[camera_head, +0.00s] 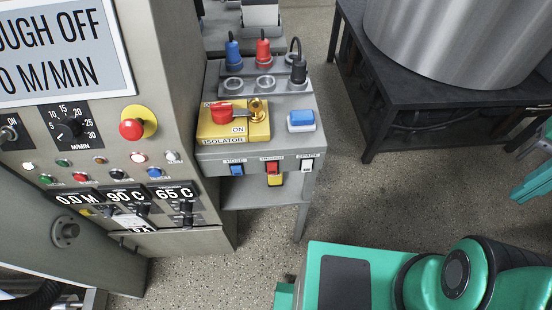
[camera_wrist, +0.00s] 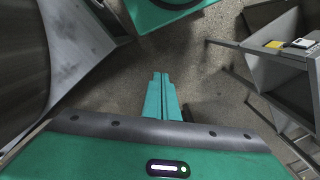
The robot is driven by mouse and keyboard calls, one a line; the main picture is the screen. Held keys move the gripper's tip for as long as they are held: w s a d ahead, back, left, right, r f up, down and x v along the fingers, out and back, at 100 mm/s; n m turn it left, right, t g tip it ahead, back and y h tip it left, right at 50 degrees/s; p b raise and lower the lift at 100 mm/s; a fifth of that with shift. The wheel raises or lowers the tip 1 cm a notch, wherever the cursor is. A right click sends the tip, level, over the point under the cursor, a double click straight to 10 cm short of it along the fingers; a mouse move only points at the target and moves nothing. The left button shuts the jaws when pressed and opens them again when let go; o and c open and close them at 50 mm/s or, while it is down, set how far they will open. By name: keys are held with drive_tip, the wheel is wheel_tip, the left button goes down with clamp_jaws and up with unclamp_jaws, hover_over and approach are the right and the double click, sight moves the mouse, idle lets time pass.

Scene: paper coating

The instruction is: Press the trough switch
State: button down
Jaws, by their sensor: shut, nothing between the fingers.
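Three rocker switches sit in a row on the front face of a grey side stand: a blue one (camera_head: 237,169), a red one (camera_head: 272,167) and a white one (camera_head: 306,166). Each has a small label above it, too small to read surely. The big sign (camera_head: 55,50) on the machine partly reads "OUGH OFF" and "0 M/MIN". My gripper (camera_wrist: 162,76) is shut and empty in the wrist view, over the speckled floor and well apart from the stand. In the head view, teal parts at the right edge look like my arm's end.
On the stand (camera_head: 312,120) are a yellow isolator plate (camera_head: 247,128) with a red handle, a blue-topped block (camera_head: 301,120), and several plugs and sockets. The control panel (camera_head: 150,60) rises left. A dark table (camera_head: 400,95) bears a steel drum (camera_head: 465,35). Floor between is clear.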

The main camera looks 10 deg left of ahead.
drive_tip(key=w+a+f+n+t+h, duration=0.1)
drive_tip(key=w+a+n, duration=0.5)
drive_tip(key=a+n, duration=0.4)
drive_tip(key=w+a+n, duration=0.5)
drive_tip(key=a+n, duration=0.4)
drive_tip(key=n, duration=0.3)
drive_tip(key=s+a+f+n, duration=0.1)
drive_tip(key=s+a+n, duration=0.2)
drive_tip(key=a+n, duration=0.4)
drive_tip(key=s+a+f+n, duration=0.2)
drive_tip(key=s+a+n, duration=0.1)
drive_tip(key=a+n, duration=0.5)
drive_tip(key=s+a+f+n+y, duration=0.1)
drive_tip(key=s+a+f+n, duration=0.1)
drive_tip(key=a+n, duration=0.6)
drive_tip(key=s+a, duration=0.1)
drive_tip(key=a, duration=0.3)
drive_tip(key=shift+s+a+t, duration=0.15)
drive_tip(key=shift+a+t, duration=0.1)
drive_tip(key=shift+t, duration=0.05)
